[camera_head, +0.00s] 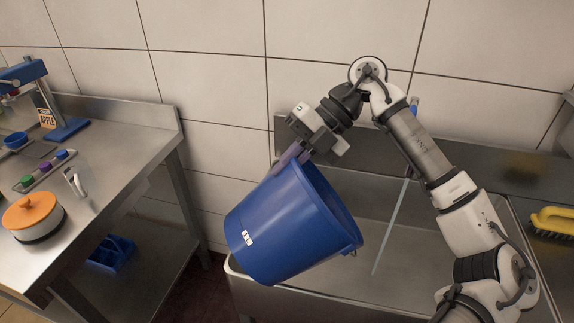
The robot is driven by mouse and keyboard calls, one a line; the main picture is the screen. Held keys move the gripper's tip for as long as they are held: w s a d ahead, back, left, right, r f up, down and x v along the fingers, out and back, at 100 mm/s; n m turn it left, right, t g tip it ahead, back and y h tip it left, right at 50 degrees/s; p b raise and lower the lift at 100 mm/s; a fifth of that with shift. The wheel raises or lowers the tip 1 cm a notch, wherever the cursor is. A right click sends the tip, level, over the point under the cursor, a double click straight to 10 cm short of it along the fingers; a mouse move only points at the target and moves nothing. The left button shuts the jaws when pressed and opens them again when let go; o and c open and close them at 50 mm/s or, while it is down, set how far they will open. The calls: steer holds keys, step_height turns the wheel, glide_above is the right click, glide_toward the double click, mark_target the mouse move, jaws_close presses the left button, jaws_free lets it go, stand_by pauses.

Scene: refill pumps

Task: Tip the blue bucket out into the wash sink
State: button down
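The blue bucket (275,230) hangs in the air over the left part of the wash sink (345,298). It is tilted, with its mouth turned up and to the right and a small white label on its side. My gripper (291,157) is at the upper left of the bucket's rim and appears shut on it; the fingertips are partly hidden. The inside of the bucket is mostly hidden, so its contents cannot be told. The sink basin is open below and to the right of the bucket.
A thin pale blue strip (393,225) runs down into the sink; whether it is water or a rod is unclear. A yellow brush (553,221) lies at right. A steel table (110,188) at left bears an orange-lidded pot (32,215). A blue caddy (111,252) sits on its lower shelf.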

steer(key=shift+d+r, duration=0.1)
steer(key=shift+w+d+y, duration=0.2)
steer(key=shift+d+y, duration=0.3)
steer(key=shift+d, duration=0.15)
steer(key=shift+w+d+y+b, duration=0.15)
steer(key=shift+d+y+b, duration=0.25)
steer(key=shift+d, duration=0.35)
steer(key=shift+d+f, duration=0.1)
steer(key=shift+f, duration=0.1)
steer(key=shift+w+d+f+g+y, duration=0.15)
steer(key=shift+w+d+g+y, duration=0.1)
steer(key=shift+d+g+y, duration=0.35)
steer(key=shift+d, duration=0.15)
steer(key=shift+d+f+b, duration=0.35)
steer(key=shift+f+b, duration=0.05)
steer(key=shift+b, duration=0.15)
